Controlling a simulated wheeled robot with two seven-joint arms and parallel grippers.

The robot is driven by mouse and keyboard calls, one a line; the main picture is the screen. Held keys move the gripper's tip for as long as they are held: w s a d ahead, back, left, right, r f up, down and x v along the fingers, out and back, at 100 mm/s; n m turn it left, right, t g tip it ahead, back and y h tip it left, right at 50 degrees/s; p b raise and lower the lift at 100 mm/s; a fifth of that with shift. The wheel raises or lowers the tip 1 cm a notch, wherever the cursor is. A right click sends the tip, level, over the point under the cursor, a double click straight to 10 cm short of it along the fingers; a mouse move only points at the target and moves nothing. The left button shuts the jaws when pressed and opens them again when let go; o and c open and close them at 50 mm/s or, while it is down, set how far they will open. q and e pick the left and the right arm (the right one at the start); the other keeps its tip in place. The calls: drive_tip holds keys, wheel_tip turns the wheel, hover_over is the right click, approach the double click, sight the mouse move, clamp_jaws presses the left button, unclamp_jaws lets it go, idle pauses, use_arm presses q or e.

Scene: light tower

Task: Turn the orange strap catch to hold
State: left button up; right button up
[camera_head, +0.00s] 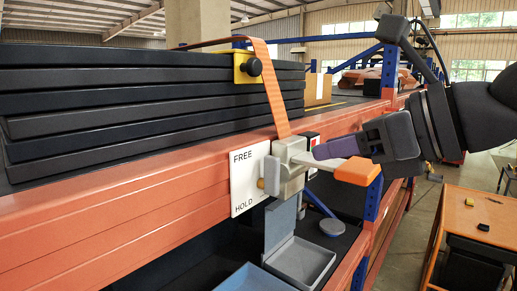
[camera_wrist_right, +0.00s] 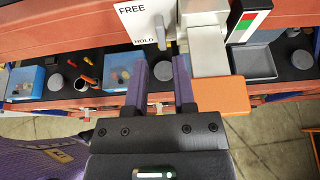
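The orange strap (camera_head: 272,90) runs over the dark stack and down to a grey catch housing (camera_head: 291,160) on the orange beam. A white plate (camera_head: 243,165) marked FREE above and HOLD below sits behind it. The catch has a pale lever (camera_head: 325,161) ending in an orange handle (camera_head: 357,171), which sticks out to the right; the handle also shows in the right wrist view (camera_wrist_right: 220,96). My right gripper (camera_wrist_right: 160,68) has its two purple fingers apart with nothing between them. The handle lies just right of the fingers in that view. My left gripper is out of view.
A red and green indicator (camera_wrist_right: 244,24) sits beside the catch. Below the beam, a shelf holds a grey tray (camera_head: 300,262), a round grey disc (camera_head: 332,227) and blue bins (camera_wrist_right: 120,75). A blue post (camera_head: 373,198) stands near the handle. An orange table (camera_head: 478,215) is at the right.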

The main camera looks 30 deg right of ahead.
sight(279, 161)
drive_tip(key=p+x, duration=0.5)
drive_tip(key=x, duration=0.3)
drive_tip(key=shift+r, duration=0.1)
drive_tip(key=shift+w+a+f, duration=0.1)
drive_tip(key=shift+w+f, duration=0.05)
drive_tip(key=shift+f, duration=0.1)
clamp_jaws()
